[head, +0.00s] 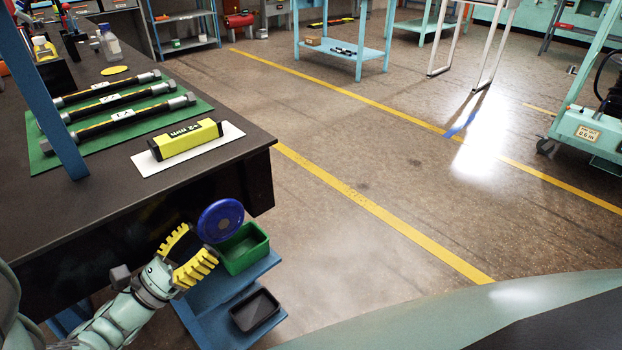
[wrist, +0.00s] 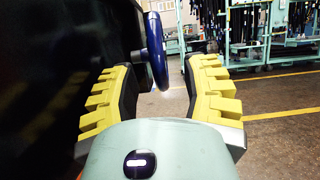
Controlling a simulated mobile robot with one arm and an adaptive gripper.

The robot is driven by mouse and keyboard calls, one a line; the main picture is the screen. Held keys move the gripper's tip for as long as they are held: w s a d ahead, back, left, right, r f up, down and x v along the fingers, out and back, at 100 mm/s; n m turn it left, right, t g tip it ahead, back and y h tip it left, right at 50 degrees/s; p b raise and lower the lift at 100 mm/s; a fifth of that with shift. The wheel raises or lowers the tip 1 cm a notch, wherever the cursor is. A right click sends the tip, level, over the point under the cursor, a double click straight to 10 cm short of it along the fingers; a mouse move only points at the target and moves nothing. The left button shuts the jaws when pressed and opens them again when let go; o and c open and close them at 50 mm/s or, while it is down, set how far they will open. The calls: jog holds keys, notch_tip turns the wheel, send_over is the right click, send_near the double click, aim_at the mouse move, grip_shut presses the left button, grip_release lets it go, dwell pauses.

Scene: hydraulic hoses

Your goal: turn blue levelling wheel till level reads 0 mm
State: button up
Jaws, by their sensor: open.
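The blue levelling wheel (head: 220,221) stands at the bench's front corner, below the top. In the wrist view the wheel (wrist: 157,50) shows nearly edge-on, ahead of my gripper and between the lines of its fingers. My gripper (head: 197,243) is open, with yellow ribbed fingers, just left of and below the wheel. In the wrist view my gripper (wrist: 160,92) is empty. I cannot tell whether a finger touches the wheel. The yellow level (head: 186,140) lies on a white sheet on the bench top and reads "+2 mm".
Hoses (head: 120,105) lie on a green mat (head: 190,112) on the dark bench (head: 120,190). A green bin (head: 245,249) and a black tray (head: 255,310) sit on a blue shelf below the wheel. A blue post rises at the left. The floor to the right is clear.

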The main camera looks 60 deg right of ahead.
aim_at(226, 239)
jog(key=p+x, duration=0.1)
jog(key=x, duration=0.4)
jog(key=shift+s+d+r, duration=0.1)
jog(key=shift+d+r, duration=0.05)
jog(key=shift+d, duration=0.2)
jog(key=shift+o, duration=0.4)
jog(key=shift+a, duration=0.1)
grip_shut()
